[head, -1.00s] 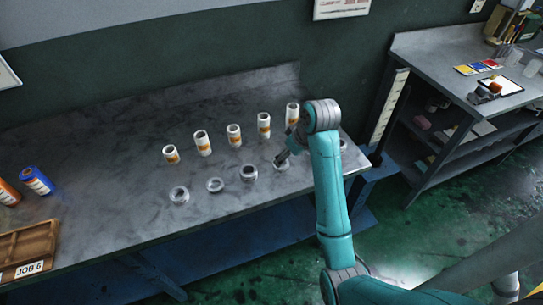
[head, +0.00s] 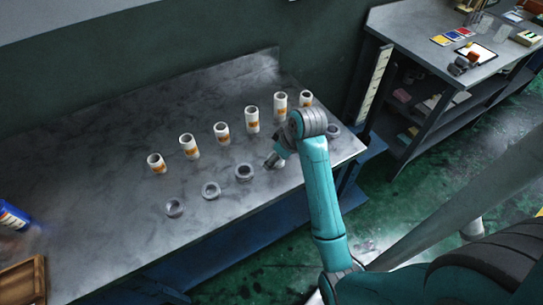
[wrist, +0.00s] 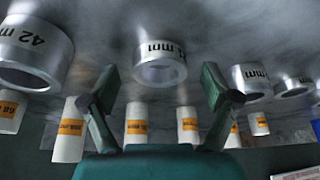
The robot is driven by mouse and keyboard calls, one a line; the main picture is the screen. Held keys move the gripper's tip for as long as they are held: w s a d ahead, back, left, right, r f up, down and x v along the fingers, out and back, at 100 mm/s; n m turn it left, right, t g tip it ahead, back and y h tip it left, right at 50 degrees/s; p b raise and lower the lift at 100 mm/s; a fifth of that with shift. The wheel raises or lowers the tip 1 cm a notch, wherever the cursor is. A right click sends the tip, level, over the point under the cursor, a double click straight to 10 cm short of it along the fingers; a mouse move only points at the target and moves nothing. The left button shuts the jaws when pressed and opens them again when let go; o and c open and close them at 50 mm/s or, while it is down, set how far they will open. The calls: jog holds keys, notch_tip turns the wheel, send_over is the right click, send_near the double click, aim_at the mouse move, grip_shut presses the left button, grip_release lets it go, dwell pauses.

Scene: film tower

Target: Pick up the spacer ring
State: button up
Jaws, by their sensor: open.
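Several metallic spacer rings lie in a row along the front of the grey bench (head: 110,235). In the wrist view, one ring (wrist: 160,70) marked with a partly hidden "mm" label sits between and beyond my gripper's (wrist: 160,92) spread fingers, with nothing held. A larger ring (wrist: 35,52) marked "42 m" is at left, and two more rings (wrist: 250,82) (wrist: 292,86) are at right. In the head view, my gripper (head: 270,163) is low over the bench, partly covering a ring (head: 279,163). Other rings (head: 244,172) (head: 210,190) (head: 174,208) stand to its left, and one (head: 333,131) to its right.
Several white tubes with orange labels (head: 222,132) stand upright in a row behind the rings. A wooden tray (head: 25,280) and a blue-labelled roll (head: 12,216) are at the far left. A second bench (head: 415,40) with shelves stands at right.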

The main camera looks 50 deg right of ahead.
jog(key=c, duration=1.3)
jog(key=shift+r, duration=0.1)
